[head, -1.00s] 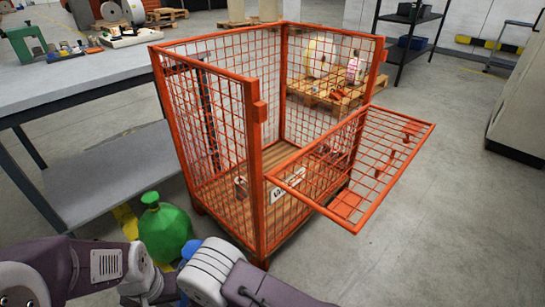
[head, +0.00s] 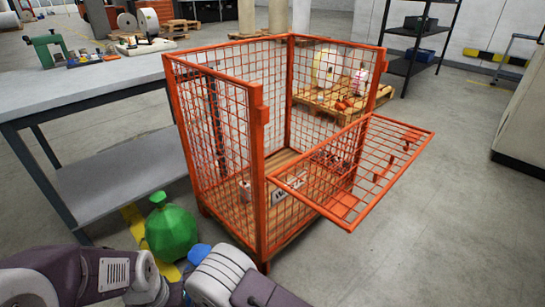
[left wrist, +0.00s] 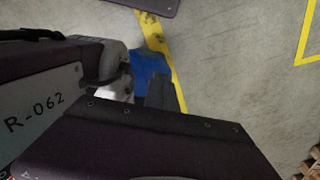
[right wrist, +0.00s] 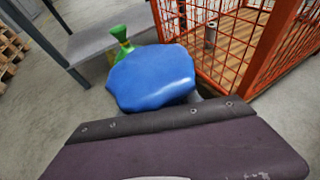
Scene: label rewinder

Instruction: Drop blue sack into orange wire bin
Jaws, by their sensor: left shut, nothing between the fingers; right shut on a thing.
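The blue sack (right wrist: 150,78) fills the middle of the right wrist view, in front of my right gripper (right wrist: 194,98), which is shut on it; the fingertips are mostly hidden behind the sack. A small part of the blue sack (head: 198,253) shows between my arm links in the head view, and part of it (left wrist: 149,72) in the left wrist view. My left gripper (left wrist: 160,90) is shut and empty near it in that view. The orange wire bin (head: 258,185) stands ahead, its front flap (head: 375,170) folded out to the right. Its wooden floor shows through the mesh.
A green sack (head: 170,231) sits on the floor left of the bin, by a yellow line. A grey workbench (head: 85,88) with a lower shelf stands at left. A pallet (head: 340,100) with rolls is behind the bin.

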